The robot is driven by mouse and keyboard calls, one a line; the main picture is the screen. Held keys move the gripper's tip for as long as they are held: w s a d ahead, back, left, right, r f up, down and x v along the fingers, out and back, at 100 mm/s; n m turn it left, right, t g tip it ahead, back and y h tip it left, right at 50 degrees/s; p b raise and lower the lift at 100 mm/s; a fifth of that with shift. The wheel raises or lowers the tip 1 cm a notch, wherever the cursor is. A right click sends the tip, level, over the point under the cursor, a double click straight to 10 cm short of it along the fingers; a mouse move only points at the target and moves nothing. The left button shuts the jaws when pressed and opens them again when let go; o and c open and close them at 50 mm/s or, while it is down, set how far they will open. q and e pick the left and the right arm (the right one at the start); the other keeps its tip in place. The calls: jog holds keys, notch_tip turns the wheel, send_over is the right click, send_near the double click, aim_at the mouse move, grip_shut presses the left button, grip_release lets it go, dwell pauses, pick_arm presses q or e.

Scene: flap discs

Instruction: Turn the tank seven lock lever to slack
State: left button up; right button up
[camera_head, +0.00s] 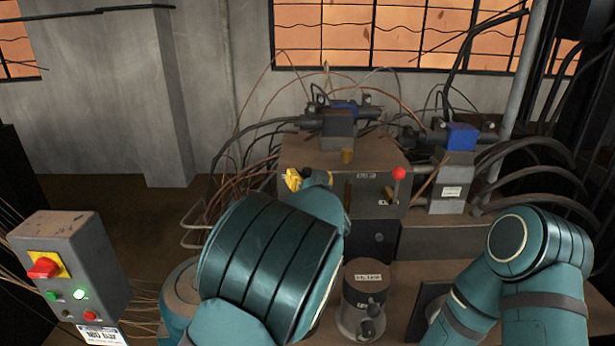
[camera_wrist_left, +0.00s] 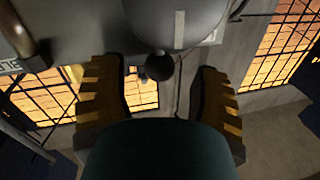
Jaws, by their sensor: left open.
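My left gripper (camera_head: 293,179) shows its yellow fingers beside the left face of a brown-grey metal box, with my arm covering part of that area. In the left wrist view the two ridged yellow fingers of the gripper (camera_wrist_left: 160,76) are spread apart. A dark round knob (camera_wrist_left: 159,65) shows between them, under a rounded grey body (camera_wrist_left: 175,20); I see no contact. Which part is the tank seven lock lever I cannot tell. A red ball knob (camera_head: 399,173) stands at the box's right front corner. My right gripper is not in view.
A labelled dark cylinder (camera_head: 365,290) stands in front. A control box (camera_head: 70,260) with a red switch is at left. Thick black hoses crowd the right.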

pick_arm(q)
jog(key=shift+w+a, duration=0.1)
jog(key=shift+w, duration=0.5)
grip_shut()
